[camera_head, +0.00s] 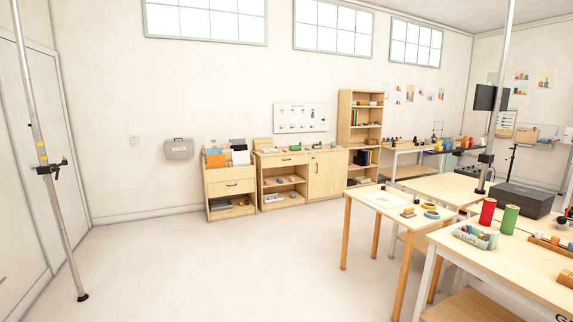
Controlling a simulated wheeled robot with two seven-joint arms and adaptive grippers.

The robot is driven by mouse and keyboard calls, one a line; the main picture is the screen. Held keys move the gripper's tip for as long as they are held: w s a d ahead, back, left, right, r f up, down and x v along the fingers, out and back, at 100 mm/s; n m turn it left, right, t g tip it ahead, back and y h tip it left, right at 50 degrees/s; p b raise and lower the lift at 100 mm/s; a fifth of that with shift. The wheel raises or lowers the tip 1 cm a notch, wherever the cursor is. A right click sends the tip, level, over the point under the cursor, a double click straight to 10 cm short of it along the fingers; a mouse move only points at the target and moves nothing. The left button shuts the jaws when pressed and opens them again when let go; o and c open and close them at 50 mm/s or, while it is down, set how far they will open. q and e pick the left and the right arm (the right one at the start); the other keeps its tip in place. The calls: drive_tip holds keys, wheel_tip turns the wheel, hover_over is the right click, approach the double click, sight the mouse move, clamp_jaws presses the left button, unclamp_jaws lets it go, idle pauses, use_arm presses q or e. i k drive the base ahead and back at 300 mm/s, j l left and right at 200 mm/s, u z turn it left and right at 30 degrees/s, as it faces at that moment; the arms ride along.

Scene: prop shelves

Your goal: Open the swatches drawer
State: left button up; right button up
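Two drawer fronts show in low wooden units along the far wall, both looking shut. One drawer (231,187) with a dark handle is in the left unit (213,175), below upright folders. The other drawer (291,160) is at the top of the middle unit (262,180), above open shelves. No label reading swatches is legible at this distance, so I cannot tell which one it names. Neither of my grippers is in view.
Open floor (220,265) lies before the units. A pole stand (55,190) is at left. A small table (363,196) and a nearer worktable (495,263) with red and green rolls and a bin stand at right. A tall bookcase (341,125) stands beyond the units.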

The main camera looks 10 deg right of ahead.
sight(275, 162)
drive_tip(key=i+l+z, duration=0.15)
drive_tip(key=i, duration=0.3)
drive_tip(key=i+l, duration=0.2)
drive_tip(key=i, duration=0.25)
drive_tip(key=i+l, duration=0.2)
drive_tip(key=i, duration=0.25)
drive_tip(key=i+l+u, duration=0.1)
drive_tip(key=i+u, duration=0.35)
drive_tip(key=i, duration=0.35)
drive_tip(key=i+u, duration=0.1)
drive_tip(key=i, duration=1.5)
drive_tip(key=i+j+z, duration=0.1)
drive_tip(key=i+z, duration=0.25)
drive_tip(key=i, duration=0.45)
drive_tip(key=i+z, duration=0.3)
drive_tip(key=i, duration=0.15)
drive_tip(key=i+z, duration=0.3)
drive_tip(key=i, duration=0.15)
drive_tip(key=i+z, duration=0.3)
drive_tip(key=i, duration=0.7)
